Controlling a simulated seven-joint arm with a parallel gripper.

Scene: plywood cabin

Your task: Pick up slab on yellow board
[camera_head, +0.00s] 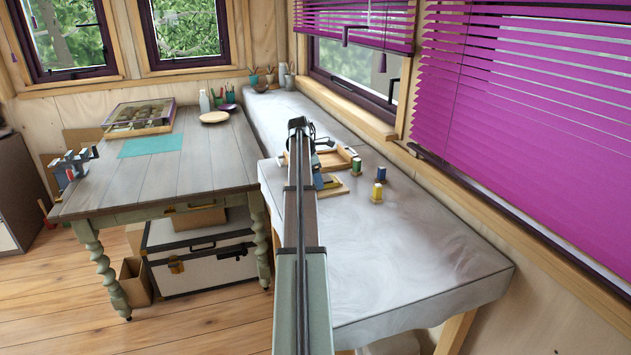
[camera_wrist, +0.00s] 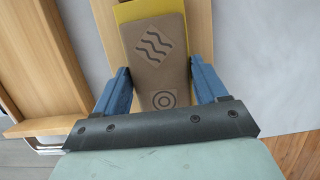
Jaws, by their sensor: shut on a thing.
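The slab (camera_wrist: 163,75) is a brown-grey block with a wavy-line mark and a ring mark on its top. In the wrist view it lies between the two blue fingers of my gripper (camera_wrist: 160,68), which is shut on it. The yellow board (camera_wrist: 136,11) shows past the slab's far end and along its left side. A wooden board (camera_wrist: 199,30) shows beneath and to the right. I cannot tell whether the slab touches the yellow board. In the head view my arm hides most of the slab, and the blue fingers (camera_head: 318,181) show beside the arm.
A wooden tray (camera_wrist: 45,55) stands close on the left. In the head view, small spool-like pieces, green (camera_head: 356,166), yellow (camera_head: 381,174) and blue (camera_head: 377,193), stand right of the wooden board. The grey worktop (camera_head: 425,265) is clear towards the front right.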

